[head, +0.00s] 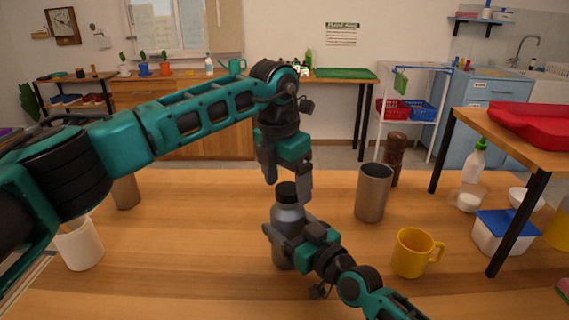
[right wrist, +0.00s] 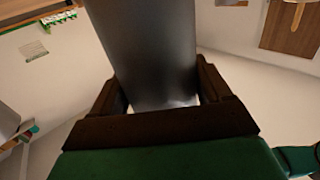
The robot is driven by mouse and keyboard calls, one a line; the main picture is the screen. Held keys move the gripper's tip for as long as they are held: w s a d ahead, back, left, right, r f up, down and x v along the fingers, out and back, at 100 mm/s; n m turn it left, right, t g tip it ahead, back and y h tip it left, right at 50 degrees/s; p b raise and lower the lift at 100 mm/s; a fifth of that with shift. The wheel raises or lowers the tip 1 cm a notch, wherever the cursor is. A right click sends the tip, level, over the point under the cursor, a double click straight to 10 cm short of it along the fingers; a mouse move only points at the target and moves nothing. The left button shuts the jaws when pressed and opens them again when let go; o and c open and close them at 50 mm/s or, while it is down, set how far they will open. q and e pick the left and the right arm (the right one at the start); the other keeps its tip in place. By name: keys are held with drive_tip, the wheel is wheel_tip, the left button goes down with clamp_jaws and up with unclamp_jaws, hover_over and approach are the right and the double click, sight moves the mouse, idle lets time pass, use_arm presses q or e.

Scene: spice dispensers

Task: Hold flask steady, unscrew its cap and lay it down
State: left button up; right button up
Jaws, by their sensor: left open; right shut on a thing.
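The grey metal flask (head: 287,215) stands upright on the wooden table, with its black cap (head: 287,192) on top. My right gripper (head: 283,240) is shut on the flask's body from the front right. In the right wrist view the flask (right wrist: 150,50) fills the space between the two dark fingers (right wrist: 160,100). My left gripper (head: 287,182) points down from above, open, with its fingers on either side of the cap's top. I cannot tell whether they touch the cap. The lower back of the flask is hidden.
A metal tumbler (head: 373,192) and a brown grinder (head: 394,160) stand right of the flask. A yellow mug (head: 414,252) is at front right. A white cup (head: 79,243) and another metal cup (head: 126,192) are at left. The table (head: 190,235) between is clear.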

use_arm(q)
drive_tip(key=shift+f, duration=0.25)
drive_tip(key=c, duration=1.2)
drive_tip(key=shift+o, duration=0.2)
drive_tip(key=n, duration=0.4)
drive_tip(key=shift+d+n+y, duration=0.1)
drive_tip(key=shift+n+y, duration=0.2)
drive_tip(key=n, duration=0.4)
drive_tip(key=shift+r+n+t+y, duration=0.1)
drive_tip(key=shift+n+t+y, duration=0.2)
drive_tip(key=o, duration=0.9)
